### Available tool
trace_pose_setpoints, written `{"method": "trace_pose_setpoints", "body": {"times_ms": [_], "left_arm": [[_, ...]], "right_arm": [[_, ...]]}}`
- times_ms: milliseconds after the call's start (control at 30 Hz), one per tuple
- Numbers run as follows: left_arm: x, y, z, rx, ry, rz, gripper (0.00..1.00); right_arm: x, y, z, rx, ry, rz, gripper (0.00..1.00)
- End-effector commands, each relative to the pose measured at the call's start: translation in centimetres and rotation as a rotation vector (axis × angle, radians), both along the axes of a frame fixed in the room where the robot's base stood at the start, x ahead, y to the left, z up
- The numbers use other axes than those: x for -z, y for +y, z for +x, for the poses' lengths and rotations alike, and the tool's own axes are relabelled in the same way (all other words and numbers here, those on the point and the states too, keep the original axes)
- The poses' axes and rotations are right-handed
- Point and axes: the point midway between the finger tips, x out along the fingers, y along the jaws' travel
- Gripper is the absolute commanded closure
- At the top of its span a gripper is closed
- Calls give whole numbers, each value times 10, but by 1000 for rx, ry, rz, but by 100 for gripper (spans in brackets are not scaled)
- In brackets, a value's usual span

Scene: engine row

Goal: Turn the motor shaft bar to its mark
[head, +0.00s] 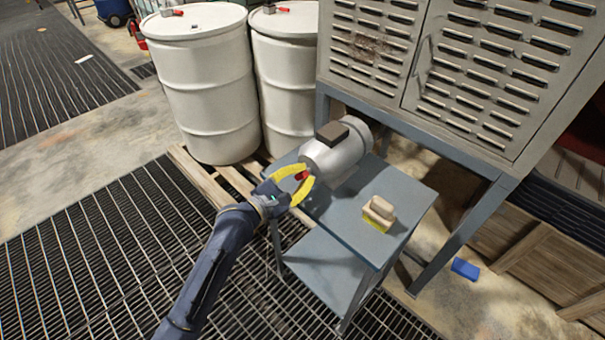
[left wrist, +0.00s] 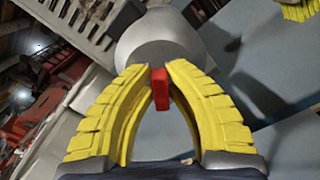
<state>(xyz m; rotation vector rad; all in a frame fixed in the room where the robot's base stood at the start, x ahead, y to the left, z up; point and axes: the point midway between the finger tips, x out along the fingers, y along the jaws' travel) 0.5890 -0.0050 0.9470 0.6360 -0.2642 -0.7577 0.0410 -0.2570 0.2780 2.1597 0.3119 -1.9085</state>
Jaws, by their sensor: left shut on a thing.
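The motor (head: 337,150) is a silver cylinder with a dark box on top, lying on a blue-grey table. Its round end (left wrist: 158,42) fills the upper middle of the left wrist view. The red shaft bar (left wrist: 160,88) stands out from that end, near upright in the wrist view. My left gripper (head: 301,180), with yellow fingers, is shut on the red bar; the fingertips (left wrist: 158,72) press it from both sides. The bar (head: 302,176) shows only as a small red patch in the head view. I cannot make out the mark. My right gripper is not in view.
A brush with a tan handle (head: 379,208) and yellow bristles is on the table (head: 345,225), right of the motor. Two white drums (head: 205,85) stand behind on a wooden pallet. A louvred grey cabinet (head: 470,70) rises behind the table. A blue block (head: 465,269) lies on the floor.

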Motion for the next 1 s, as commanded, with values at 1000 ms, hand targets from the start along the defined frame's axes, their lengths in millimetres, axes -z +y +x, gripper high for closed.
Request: {"method": "trace_pose_setpoints", "body": {"times_ms": [1000], "left_arm": [[8,-3,-2,1,-685,680,100]], "right_arm": [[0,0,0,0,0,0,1]]}}
